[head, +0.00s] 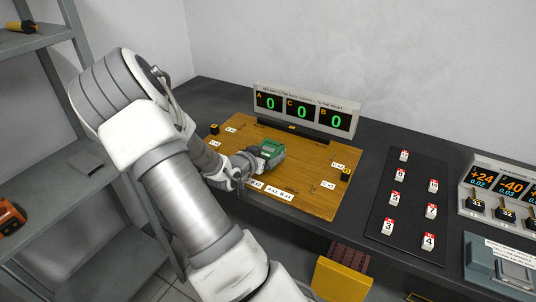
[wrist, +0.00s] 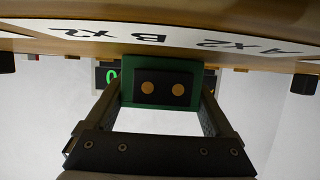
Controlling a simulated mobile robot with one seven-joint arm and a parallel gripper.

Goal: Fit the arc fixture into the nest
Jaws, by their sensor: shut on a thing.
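My gripper (head: 248,163) is low over the wooden board (head: 312,200) and is shut on a green piece (head: 269,150). In the wrist view the green piece (wrist: 126,66) sits between the two fingers of my gripper (wrist: 163,88); it has a dark face with two copper-coloured dots. I cannot tell for sure whether this piece is the arc fixture. Whether it touches the board cannot be told. No nest can be made out clearly; my arm covers the left front part of the board.
A display (head: 303,113) reading A 0, C 0, B 0 stands behind the board. Right of it, a black mat (head: 412,205) holds several numbered white-and-red blocks. Further right are an orange-digit readout (head: 498,181) and a grey-blue device (head: 505,262). A yellow bin (head: 340,281) stands below the table's front.

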